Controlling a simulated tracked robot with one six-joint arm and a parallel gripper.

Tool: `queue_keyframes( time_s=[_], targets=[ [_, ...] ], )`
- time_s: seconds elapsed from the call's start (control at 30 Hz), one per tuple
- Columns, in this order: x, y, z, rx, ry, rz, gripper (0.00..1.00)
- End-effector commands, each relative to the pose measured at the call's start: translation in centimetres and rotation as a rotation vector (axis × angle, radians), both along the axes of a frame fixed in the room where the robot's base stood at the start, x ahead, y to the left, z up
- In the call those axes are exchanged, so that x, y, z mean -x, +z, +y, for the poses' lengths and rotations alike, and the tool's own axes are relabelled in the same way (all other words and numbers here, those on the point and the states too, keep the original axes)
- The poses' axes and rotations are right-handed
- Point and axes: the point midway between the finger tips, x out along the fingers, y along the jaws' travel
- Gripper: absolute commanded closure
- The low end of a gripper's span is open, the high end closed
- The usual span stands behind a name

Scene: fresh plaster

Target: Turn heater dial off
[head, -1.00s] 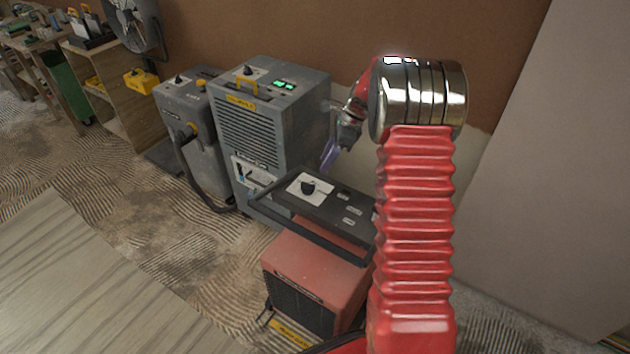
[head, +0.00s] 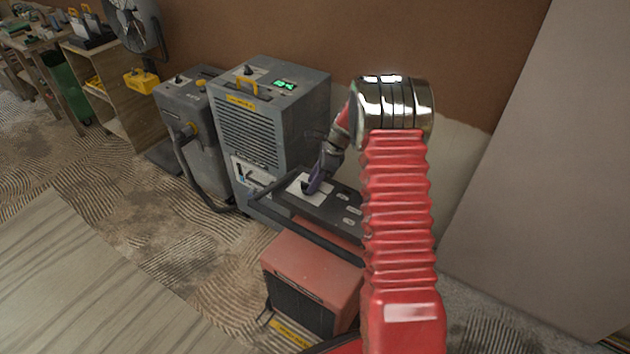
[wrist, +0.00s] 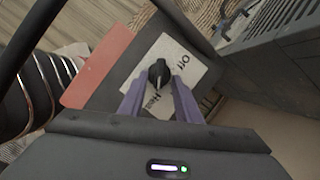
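The heater dial (wrist: 159,73) is a black knob on a white plate (wrist: 185,55) marked "Off" and "Heat". The plate sits on the dark top panel (head: 325,212) of the red heater (head: 312,268). In the wrist view my gripper (wrist: 157,85) has its two purple fingers apart, with the tips near either side of the knob. I cannot tell whether they touch it. In the head view my gripper (head: 313,186) is over the plate and mostly hides the knob. The knob's pointer appears to lie nearer the "Heat" side, but it is small.
A grey dehumidifier (head: 265,130) with a green display stands just behind the heater. A grey vacuum (head: 192,120) with a hose is to its left. A dark handle bar (head: 310,235) runs along the heater's front edge. A wall is behind.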

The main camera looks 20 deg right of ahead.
Motion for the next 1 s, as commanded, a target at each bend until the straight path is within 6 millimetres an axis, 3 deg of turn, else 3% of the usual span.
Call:
queue_keyframes(
  time_s=[0.07, 0.5, 1.0],
  targets=[
    [0.0, 0.02, 0.0, 0.0, 0.0, 0.0, 0.7],
    [-0.05, 0.06, -0.03, 0.001, -0.001, -0.002, 1.0],
    [-0.29, 0.13, -0.32, 0.004, 0.03, -0.006, 1.0]
  ],
)
